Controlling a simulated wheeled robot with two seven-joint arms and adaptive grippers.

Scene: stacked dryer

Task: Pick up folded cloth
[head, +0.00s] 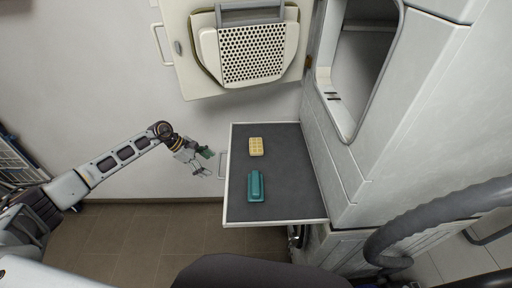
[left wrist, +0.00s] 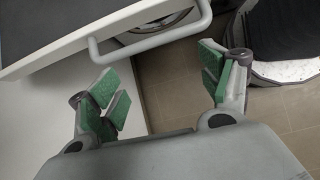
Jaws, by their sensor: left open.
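A small pale-yellow block with a grid pattern (head: 256,146), which looks like the folded cloth, lies on the dark pull-out shelf (head: 290,183). A teal oblong item (head: 256,187) with a raised middle lies on the same shelf, nearer the bottom of the head view; I cannot tell what it is. My left gripper (head: 207,163) is open and empty, left of the shelf and apart from both items. In the left wrist view its green-padded fingers (left wrist: 165,88) are spread wide with nothing between them. My right gripper is not in view.
The shelf has a pale handle (head: 222,164) on its left edge, close to my left gripper; the handle also shows in the left wrist view (left wrist: 150,42). An open door with a perforated panel (head: 252,54) hangs above the shelf. The dryer opening (head: 362,65) is at upper right.

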